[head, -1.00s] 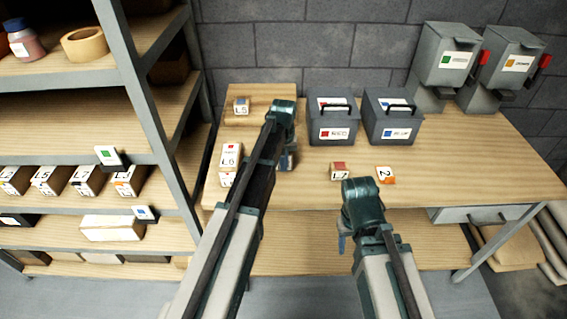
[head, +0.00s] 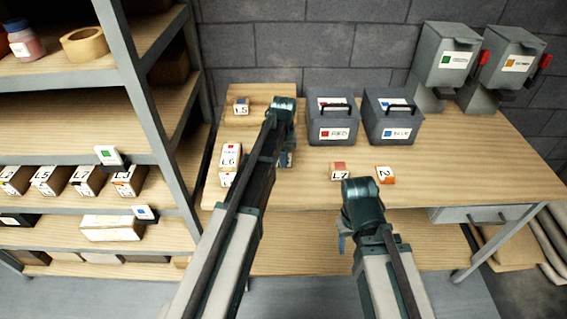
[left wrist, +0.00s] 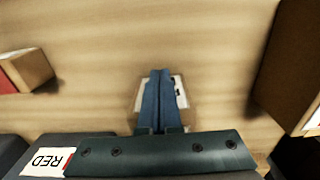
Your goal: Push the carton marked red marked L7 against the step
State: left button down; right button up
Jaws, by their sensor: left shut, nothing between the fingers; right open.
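The red-marked L7 carton (head: 339,171) stands near the front of the table, in front of the red-labelled bin. In the left wrist view a red-marked carton (left wrist: 27,72), apparently the same one, is at the left edge, apart from the fingers. The step appears to be the raised wooden block (head: 262,117) at the table's back left. My left gripper (head: 286,160) is mostly hidden by its arm in the head view; its fingers (left wrist: 160,90) are shut, above a pale labelled item (left wrist: 180,92). My right gripper (head: 342,243) is open at the table's front edge.
Carton L5 (head: 241,107) stands on the block. Carton L6 (head: 229,163) is left of my left arm. The grey RED bin (head: 333,120) and BLUE bin (head: 393,118) stand behind. An orange-marked piece (head: 385,175) lies right of L7.

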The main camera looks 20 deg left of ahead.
pick_arm(q)
jog(key=shift+w, duration=0.3)
jog(key=shift+w+a, duration=0.25)
jog(key=shift+w, duration=0.45)
jog(key=shift+w+a, duration=0.2)
jog(key=shift+w, duration=0.5)
jog(key=shift+w+a, duration=0.15)
jog(key=shift+w, duration=0.2)
jog(key=shift+w+a, duration=0.25)
jog(key=shift+w, duration=0.6)
jog(key=shift+w+a, duration=0.2)
jog(key=shift+w, duration=0.65)
jog(key=shift+w+a, duration=0.15)
jog(key=shift+w, duration=0.25)
jog(key=shift+w+a, duration=0.25)
jog(key=shift+w, duration=0.7)
jog(key=shift+s, duration=0.1)
jog(key=shift+s, duration=0.15)
jog(key=shift+s+d, duration=0.25)
jog(key=shift+s, duration=0.4)
jog(key=shift+s+d, duration=0.2)
jog(key=shift+s, duration=0.45)
